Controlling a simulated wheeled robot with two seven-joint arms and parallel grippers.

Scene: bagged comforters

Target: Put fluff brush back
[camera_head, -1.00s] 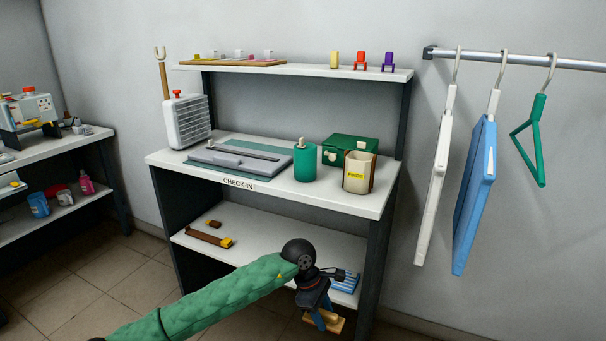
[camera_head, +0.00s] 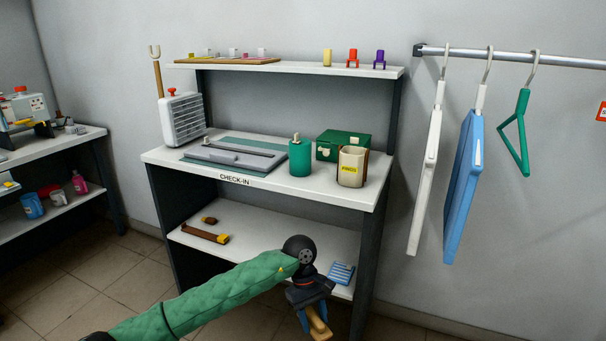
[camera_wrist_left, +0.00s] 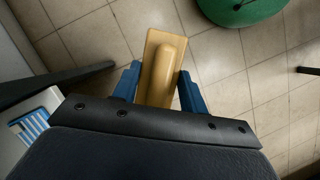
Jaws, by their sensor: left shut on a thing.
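My left gripper (camera_head: 313,317) is in front of the check-in desk's lower shelf, pointing down. Its blue fingers are shut on a tan wooden brush, the fluff brush (camera_head: 319,327). In the left wrist view the brush (camera_wrist_left: 162,68) sits between the two fingers (camera_wrist_left: 158,88), its long raised grip upward over a flat back. Its underside is hidden. The brush is held in the air above the tiled floor. My right gripper is not in view.
The check-in desk (camera_head: 362,195) carries a green canister (camera_head: 300,158), a cream cup with a yellow label (camera_head: 351,168) and a green box (camera_head: 327,146). Its lower shelf (camera_head: 262,238) holds brown brushes (camera_head: 205,233) and a blue-striped item (camera_head: 341,272). Hangers hang at right.

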